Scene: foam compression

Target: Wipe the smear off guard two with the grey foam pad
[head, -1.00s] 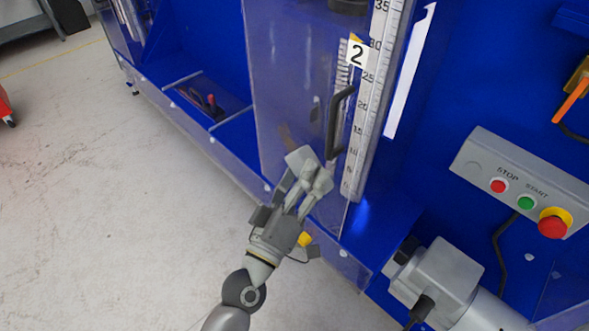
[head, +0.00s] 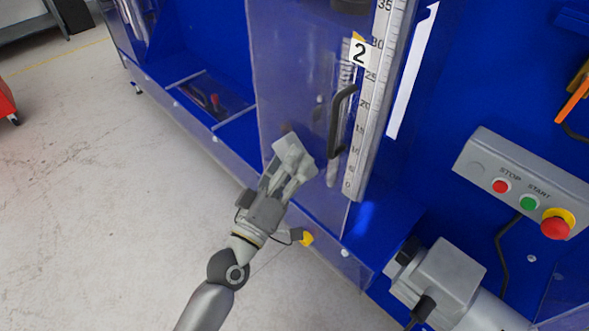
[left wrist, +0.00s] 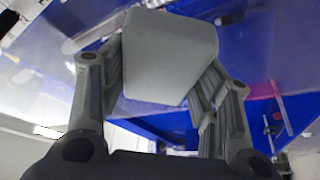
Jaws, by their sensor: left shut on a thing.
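Guard two (head: 285,60) is a clear upright panel with a "2" label (head: 359,52) and a dark handle (head: 338,120) near its right edge. My left gripper (head: 293,168) is shut on the grey foam pad (head: 288,145), low in front of the guard and left of the handle. The pad fills the space between the fingers in the left wrist view (left wrist: 170,58). I cannot tell whether it touches the panel. A smear is not clear now; the pad and fingers cover part of the lower panel. My right gripper is out of view.
A ruler scale (head: 372,100) stands right of the handle. A control box (head: 520,185) with stop and start buttons is at the right. A grey motor-like block (head: 447,272) sits at lower right. Open floor (head: 90,200) lies to the left.

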